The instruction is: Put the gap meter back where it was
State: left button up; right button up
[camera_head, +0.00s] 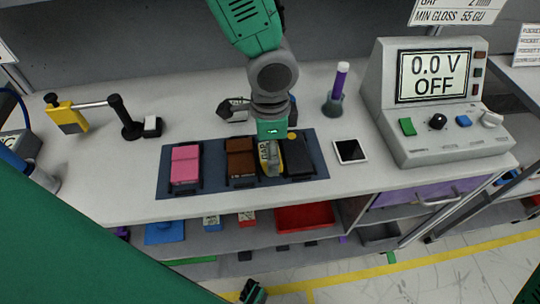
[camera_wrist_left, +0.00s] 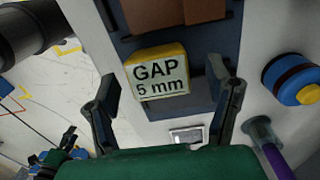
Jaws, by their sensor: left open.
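The gap meter (camera_head: 268,160) is a yellow block with a white label reading "GAP". It sits on the dark blue tray (camera_head: 213,168) between a brown block (camera_head: 240,160) and a black block (camera_head: 301,158). In the left wrist view the gap meter (camera_wrist_left: 158,76) reads "GAP 5 mm" and lies slightly turned. My left gripper (camera_head: 271,146) is right above it, partly covering it in the head view. Its fingers (camera_wrist_left: 166,84) are open in the wrist view, one on each side of the meter, with visible space between. I cannot tell whether the meter is fully seated.
A pink block (camera_head: 185,166) lies at the tray's left end. A white-framed dark tile (camera_head: 350,151) lies right of the tray. Behind stand a purple-handled tool (camera_head: 341,78) and a console (camera_head: 435,90) reading "0.0 V OFF". Free tabletop lies left of the tray.

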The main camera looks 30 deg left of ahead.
pick_arm(q)
jog(key=shift+w+d+f, duration=0.1)
jog(key=shift+d+f, duration=0.05)
jog(key=shift+f, duration=0.6)
jog(key=shift+d+f, duration=0.15)
jog(key=shift+f, duration=0.6)
jog(key=shift+a, duration=0.2)
jog(key=c, duration=1.5)
